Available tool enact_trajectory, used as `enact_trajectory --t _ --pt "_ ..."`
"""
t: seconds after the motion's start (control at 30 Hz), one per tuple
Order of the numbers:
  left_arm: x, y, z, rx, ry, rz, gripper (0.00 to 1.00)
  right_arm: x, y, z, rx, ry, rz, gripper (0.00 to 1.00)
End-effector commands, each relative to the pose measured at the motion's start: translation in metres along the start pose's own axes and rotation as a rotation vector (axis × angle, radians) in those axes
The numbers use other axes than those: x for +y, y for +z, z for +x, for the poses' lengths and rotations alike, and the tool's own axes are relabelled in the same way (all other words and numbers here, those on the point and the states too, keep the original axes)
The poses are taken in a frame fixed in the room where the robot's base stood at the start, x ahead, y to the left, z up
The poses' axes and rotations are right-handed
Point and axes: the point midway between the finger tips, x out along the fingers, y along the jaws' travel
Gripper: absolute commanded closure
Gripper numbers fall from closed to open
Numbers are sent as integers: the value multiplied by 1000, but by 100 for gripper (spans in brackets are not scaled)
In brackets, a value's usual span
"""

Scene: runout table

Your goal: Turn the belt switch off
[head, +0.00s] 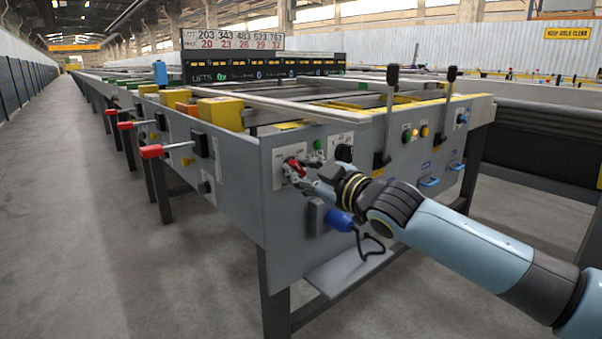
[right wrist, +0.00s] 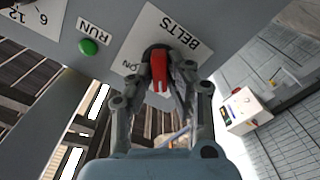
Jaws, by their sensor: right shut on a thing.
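The belt switch is a rotary switch with a red handle (head: 296,165) on a white plate on the table's grey end panel. In the right wrist view its red handle (right wrist: 159,68) stands on a black round base, with the plate's "BELTS" label upside down beside it. The word "ON" shows partly on the plate, by a finger. My right gripper (head: 301,171) reaches in from the right and is shut on the red handle. In the right wrist view the fingers of my right gripper (right wrist: 161,82) lie on both sides of it. My left gripper is out of view.
A green button (right wrist: 88,47) marked "RUN" sits near the switch. A black knob (head: 344,153) and two black levers (head: 390,105) are on the panel to the right. A blue plug (head: 339,220) with a cable hangs below my wrist, above a grey shelf (head: 345,270). The left aisle is clear.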

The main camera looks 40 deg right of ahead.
Motion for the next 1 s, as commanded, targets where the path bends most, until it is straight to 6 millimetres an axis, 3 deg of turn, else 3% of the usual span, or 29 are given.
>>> enact_trajectory --t 0.3,0.87,0.9,1.0 --pt "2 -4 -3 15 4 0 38 -2 2 -1 -4 -2 -130 100" --pt "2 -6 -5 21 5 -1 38 -2 2 -1 -5 -2 -160 100" --pt "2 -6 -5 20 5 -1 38 -2 2 -1 -5 -2 -160 82" --pt "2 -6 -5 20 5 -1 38 -2 2 -1 -4 -2 -159 69"
